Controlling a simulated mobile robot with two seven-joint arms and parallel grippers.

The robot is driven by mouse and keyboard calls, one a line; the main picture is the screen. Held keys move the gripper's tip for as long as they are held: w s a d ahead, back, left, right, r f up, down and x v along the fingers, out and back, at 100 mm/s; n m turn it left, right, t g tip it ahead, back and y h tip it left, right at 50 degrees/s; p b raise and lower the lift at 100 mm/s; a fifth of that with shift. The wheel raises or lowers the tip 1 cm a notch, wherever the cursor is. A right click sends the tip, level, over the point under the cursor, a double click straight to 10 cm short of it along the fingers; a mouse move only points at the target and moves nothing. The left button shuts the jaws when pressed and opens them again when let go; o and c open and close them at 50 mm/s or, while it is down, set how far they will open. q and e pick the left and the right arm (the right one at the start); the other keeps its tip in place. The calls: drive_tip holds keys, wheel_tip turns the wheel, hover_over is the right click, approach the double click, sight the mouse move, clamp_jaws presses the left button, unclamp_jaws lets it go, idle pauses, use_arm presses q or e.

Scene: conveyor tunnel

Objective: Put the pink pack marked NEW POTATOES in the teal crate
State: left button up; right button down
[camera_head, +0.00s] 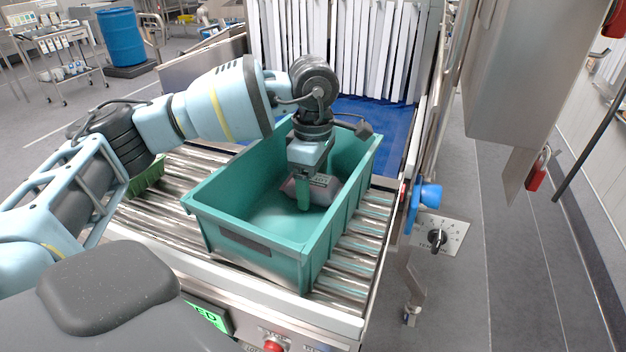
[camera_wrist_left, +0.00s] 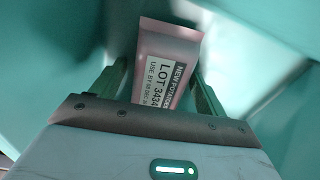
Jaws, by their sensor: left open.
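The teal crate (camera_head: 262,245) stands on the metal rollers in the head view; its walls also fill the back of the left wrist view (camera_wrist_left: 255,80). My left gripper (camera_head: 304,190) reaches down inside the crate, toward its far right part. The pink pack (camera_wrist_left: 168,45) lies between the two green fingers of my left gripper (camera_wrist_left: 158,90) in the left wrist view. Its label reads NEW POTATOES, partly cut off, with LOT 3434. The fingers are open, with a gap at the pack's sides. In the head view the pack (camera_head: 322,190) is in the crate, partly hidden by the gripper. My right gripper is not seen.
A blue belt (camera_head: 385,125) runs under white strip curtains (camera_head: 345,45) behind the crate. A green container (camera_head: 148,176) sits left on the rollers. A blue-handled clamp (camera_head: 425,195) and a tension dial (camera_head: 438,238) are at the right edge. A steel cabinet hangs at the upper right.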

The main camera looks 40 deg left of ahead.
sight(313, 179)
use_arm(q)
wheel_tip(313, 179, up, 12)
drive_tip(key=shift+r, duration=0.15)
idle(0.5)
